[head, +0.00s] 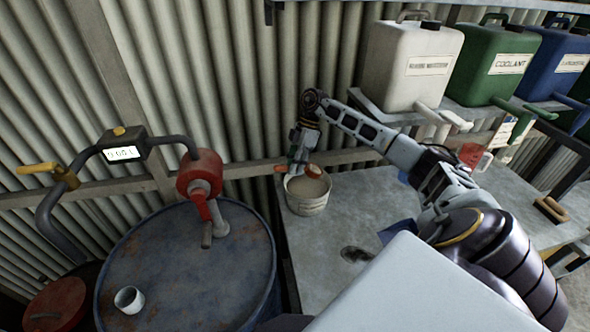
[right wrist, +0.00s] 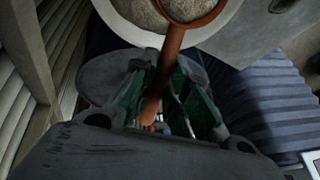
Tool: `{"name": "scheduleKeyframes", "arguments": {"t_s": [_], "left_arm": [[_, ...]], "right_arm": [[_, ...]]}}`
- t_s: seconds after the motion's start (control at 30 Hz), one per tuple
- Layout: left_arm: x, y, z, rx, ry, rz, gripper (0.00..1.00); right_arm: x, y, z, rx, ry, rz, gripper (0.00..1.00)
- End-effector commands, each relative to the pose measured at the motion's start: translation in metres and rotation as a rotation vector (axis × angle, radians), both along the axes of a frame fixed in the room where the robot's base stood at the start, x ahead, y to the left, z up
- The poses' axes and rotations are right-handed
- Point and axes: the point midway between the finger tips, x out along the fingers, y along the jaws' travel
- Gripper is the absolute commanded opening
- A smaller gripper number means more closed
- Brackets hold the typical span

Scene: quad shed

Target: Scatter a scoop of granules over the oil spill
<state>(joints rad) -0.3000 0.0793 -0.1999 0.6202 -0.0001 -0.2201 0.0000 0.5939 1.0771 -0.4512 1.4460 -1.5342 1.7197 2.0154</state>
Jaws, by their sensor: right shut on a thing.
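My right gripper (head: 298,158) is shut on the handle of an orange-brown scoop (head: 313,171), at the bucket on the bench. In the right wrist view the scoop handle (right wrist: 171,65) runs up from between the fingers (right wrist: 168,95). The scoop's bowl, cut off by the top edge, shows pale grainy material in it. The pale bucket (head: 307,205) holds light granules (head: 300,187); the scoop bowl is over or in its mouth, and I cannot tell its exact height. A dark oil spill (head: 355,254) lies on the bench, right of and nearer than the bucket. My left gripper is out of view.
White (head: 405,70), green (head: 490,70) and blue (head: 558,70) jugs sit on a shelf at right. A wooden brush-like block (head: 551,210) lies at the bench's right.

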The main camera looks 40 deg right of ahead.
Motion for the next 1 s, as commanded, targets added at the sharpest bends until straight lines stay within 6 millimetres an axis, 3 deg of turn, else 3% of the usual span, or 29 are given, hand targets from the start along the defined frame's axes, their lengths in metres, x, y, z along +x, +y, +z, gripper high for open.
{"name": "scheduleKeyframes", "arguments": {"t_s": [0.63, 1.0], "left_arm": [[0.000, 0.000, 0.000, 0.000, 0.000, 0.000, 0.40], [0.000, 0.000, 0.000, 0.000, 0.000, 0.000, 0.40]], "right_arm": [[0.000, 0.000, 0.032, -0.001, -0.001, 0.001, 0.00], [0.000, 0.000, 0.035, -0.001, 0.000, 0.001, 0.00]]}}
